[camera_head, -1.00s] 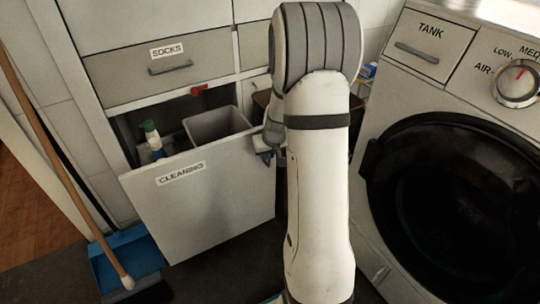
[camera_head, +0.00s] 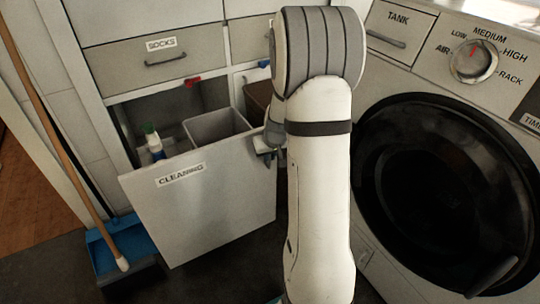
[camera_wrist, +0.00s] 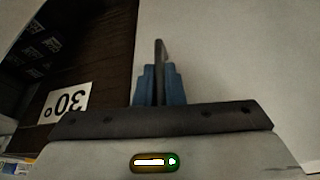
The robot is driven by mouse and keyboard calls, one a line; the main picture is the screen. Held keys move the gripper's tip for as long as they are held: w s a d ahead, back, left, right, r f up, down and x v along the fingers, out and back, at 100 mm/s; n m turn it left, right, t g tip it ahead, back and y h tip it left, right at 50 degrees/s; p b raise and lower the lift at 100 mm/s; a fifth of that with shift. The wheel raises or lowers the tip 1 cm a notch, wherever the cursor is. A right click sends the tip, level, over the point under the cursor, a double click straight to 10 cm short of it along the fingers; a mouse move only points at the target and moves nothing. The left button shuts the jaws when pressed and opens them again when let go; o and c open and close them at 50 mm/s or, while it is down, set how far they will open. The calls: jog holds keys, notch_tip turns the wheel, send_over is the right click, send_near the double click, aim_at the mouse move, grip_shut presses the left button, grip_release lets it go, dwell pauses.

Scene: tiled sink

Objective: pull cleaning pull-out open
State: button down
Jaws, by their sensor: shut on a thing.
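The cleaning pull-out (camera_head: 215,215) stands open. Its pale front panel, labelled CLEANING, is out from the cabinet and tilted in the picture. Behind the panel a grey bin (camera_head: 215,125) and bottles with green and blue parts (camera_head: 152,142) show. My gripper (camera_head: 268,155) is at the panel's upper right edge, partly hidden by my arm. In the wrist view my blue fingertips (camera_wrist: 158,85) are shut on a thin dark bar, which looks like the pull-out's handle (camera_wrist: 159,55). The pale panel fills the right of that view.
The washer or dryer (camera_head: 440,190) with a round black door stands close on the right. The shut socks drawer (camera_head: 160,62) is above the opening. A broom (camera_head: 60,130) and a blue dustpan (camera_head: 125,245) stand at left. Dark floor (camera_head: 200,285) lies in front.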

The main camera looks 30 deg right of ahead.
jog(key=c, duration=1.5)
grip_release()
jog(key=p+v, duration=0.3)
jog(key=v, duration=0.5)
jog(key=s+a+r+p, duration=0.5)
jog(key=r+p, duration=0.5)
jog(key=r, duration=0.4)
jog(key=s+a+r+n+g+p, duration=0.1)
jog(key=s+a+r+p, duration=0.5)
jog(key=r, duration=0.8)
jog(key=s+a+r+g+p, duration=0.1)
jog(key=s+a+r+p, duration=0.5)
jog(key=s+r+p, duration=0.4)
jog(key=shift+s+a+r+n+y+p, duration=0.1)
jog(key=shift+s+r+n+y+p, duration=0.05)
jog(key=shift+r+p, duration=0.8)
jog(key=shift+s+a+r+n+y+p, duration=0.1)
jog(key=shift+r+p, duration=0.55)
jog(key=shift+p, duration=0.45)
jog(key=shift+s+a+r+n+y+p, duration=0.1)
jog(key=shift+s+r+n+y+p, duration=0.05)
jog(key=shift+r+p, duration=0.8)
